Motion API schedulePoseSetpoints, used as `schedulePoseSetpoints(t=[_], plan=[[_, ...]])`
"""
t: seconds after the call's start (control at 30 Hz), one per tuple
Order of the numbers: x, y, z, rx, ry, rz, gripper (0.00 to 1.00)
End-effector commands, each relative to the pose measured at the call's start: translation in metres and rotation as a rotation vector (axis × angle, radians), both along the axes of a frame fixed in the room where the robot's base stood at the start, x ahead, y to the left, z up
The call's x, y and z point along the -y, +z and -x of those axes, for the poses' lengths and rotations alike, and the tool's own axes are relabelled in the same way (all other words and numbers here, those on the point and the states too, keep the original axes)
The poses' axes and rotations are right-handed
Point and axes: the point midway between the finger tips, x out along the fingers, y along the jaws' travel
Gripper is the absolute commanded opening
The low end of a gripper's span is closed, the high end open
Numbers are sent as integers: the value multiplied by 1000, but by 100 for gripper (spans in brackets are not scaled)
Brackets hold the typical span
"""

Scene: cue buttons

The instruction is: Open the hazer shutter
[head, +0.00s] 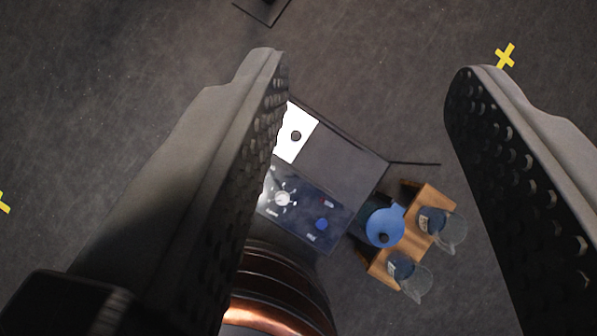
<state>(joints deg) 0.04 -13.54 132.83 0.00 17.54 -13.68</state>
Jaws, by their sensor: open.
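My gripper (370,68) is open and empty, its two dark fingers wide apart in the head view. Below and between them is a dark control panel (345,213), tilted in the picture. The left finger hides part of the left side. I cannot tell which part is the hazer shutter.
A wooden stand (385,268) right of the panel holds a blue round item (381,226) and two clear vessels (452,232) (416,284). Yellow crosses (505,56) (3,203) mark the dark grey floor. A dark-edged object (265,12) shows at the top. Floor around is mostly clear.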

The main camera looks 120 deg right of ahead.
Motion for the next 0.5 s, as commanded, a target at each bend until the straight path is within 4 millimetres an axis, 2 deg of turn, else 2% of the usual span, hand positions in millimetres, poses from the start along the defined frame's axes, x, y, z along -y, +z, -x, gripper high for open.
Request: schedulePoseSetpoints(t=[0.03,0.2,0.5], plan=[[0,-19,-8,-42,7,7,45],[0,-75,-26,-166,38,31,45],[0,-179,-44,-386,100,63,45]])
